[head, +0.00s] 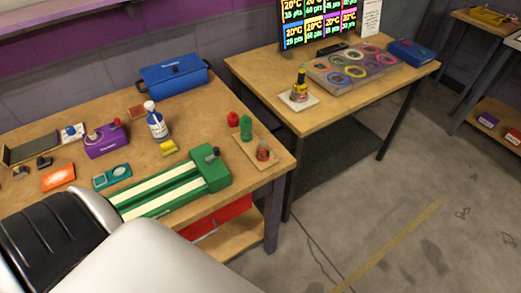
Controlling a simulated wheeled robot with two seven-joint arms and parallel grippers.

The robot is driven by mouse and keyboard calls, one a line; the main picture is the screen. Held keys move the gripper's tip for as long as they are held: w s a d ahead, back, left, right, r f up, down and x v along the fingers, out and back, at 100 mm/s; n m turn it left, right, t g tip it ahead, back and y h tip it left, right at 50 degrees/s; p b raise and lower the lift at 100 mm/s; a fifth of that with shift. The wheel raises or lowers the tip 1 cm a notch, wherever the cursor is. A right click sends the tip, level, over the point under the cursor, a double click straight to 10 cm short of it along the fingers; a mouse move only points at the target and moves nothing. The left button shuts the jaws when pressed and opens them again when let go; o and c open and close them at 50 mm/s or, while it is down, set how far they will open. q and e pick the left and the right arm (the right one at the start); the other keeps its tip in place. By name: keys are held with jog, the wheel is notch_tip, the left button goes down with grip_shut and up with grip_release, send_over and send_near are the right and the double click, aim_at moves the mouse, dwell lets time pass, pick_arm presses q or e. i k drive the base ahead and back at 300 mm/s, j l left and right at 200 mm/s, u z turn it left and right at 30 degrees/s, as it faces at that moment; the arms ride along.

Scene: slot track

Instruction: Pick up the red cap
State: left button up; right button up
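A small red cap-like piece (233,119) stands near the right end of the left workbench. A green piece (246,127) stands close beside it, and a reddish piece with a dark top (262,151) stands on a thin wooden board (254,160). The pieces are small, so I cannot tell for certain which red one is the cap. No gripper shows in the head view. A white and black part of my own body covers the lower left corner.
A green track (212,180) with cream strips lies in front of the pieces. A white-and-blue bottle (156,121), yellow block (168,148) and blue toolbox (174,77) stand on the left workbench (205,118). A second table (322,117) stands right, beyond a gap.

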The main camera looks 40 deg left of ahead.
aim_at(233, 118)
jog(key=k+u, duration=0.1)
jog(key=u, duration=1.15)
